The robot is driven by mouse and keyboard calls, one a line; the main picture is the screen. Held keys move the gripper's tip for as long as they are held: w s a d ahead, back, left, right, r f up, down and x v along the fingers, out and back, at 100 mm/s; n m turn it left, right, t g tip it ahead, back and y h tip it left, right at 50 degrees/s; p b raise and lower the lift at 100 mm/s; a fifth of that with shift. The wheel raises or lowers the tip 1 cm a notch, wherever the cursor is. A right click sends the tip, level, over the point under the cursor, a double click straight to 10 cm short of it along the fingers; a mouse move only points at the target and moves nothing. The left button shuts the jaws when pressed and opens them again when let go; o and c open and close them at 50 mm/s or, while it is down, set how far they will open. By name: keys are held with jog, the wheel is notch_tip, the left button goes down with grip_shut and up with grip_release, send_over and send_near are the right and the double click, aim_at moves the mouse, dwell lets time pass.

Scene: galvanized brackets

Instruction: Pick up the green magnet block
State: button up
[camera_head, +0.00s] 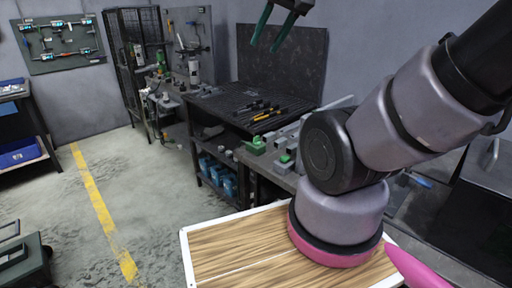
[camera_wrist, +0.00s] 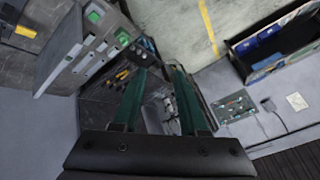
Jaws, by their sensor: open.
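Two small green blocks lie on the grey workbench among metal brackets. One green block (camera_head: 256,146) is near the bench's left part, and the other green block (camera_head: 284,160) is nearer and to the right. In the wrist view two green patches show at upper left, one (camera_wrist: 95,13) and another (camera_wrist: 123,37). I cannot tell which is the magnet block. My gripper (camera_head: 265,47) has green fingers and is raised high, well above and apart from the bench. In the wrist view its fingers (camera_wrist: 159,70) are spread with nothing between them.
A wooden board (camera_head: 225,250) with a white edge is in front, below my arm. A dark bench (camera_head: 222,100) with yellow-handled tools (camera_head: 267,114) stands behind the blocks, with blue bins (camera_head: 215,172) below. A dark panel (camera_head: 300,60) rises behind it.

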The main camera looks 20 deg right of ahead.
jog(key=shift+o, duration=0.4)
jog(key=n+g+h, duration=0.8)
jog(key=n+h, duration=0.7)
jog(key=n, duration=0.3)
send_over(254, 139)
jog(key=s+a, duration=0.2)
jog(key=s, duration=0.6)
notch_tip(254, 139, down, 29)
jog(key=w+a+f+n+t+h, duration=0.1)
jog(key=w+f+n+t, duration=0.1)
jog(key=f+n, duration=0.1)
jog(key=w+a+f+n+t+h, duration=0.1)
jog(key=f+n+t, duration=0.2)
jog(key=f, duration=0.1)
jog(key=w+a+f+n+t+h, duration=0.1)
jog(key=w+f+n+t, duration=0.1)
jog(key=f, duration=0.2)
jog(key=shift+w+f+n+t+h, duration=0.3)
jog(key=shift+w+n+t, duration=0.05)
jog(key=shift+n+t, duration=0.05)
jog(key=x, duration=0.4)
jog(key=shift+w+d, duration=0.15)
jog(key=shift+d, duration=0.1)
jog(key=x, duration=0.5)
jog(key=shift+w+d+f, duration=0.2)
jog(key=shift+w+d, duration=0.05)
jog(key=shift+w, duration=0.05)
grip_shut()
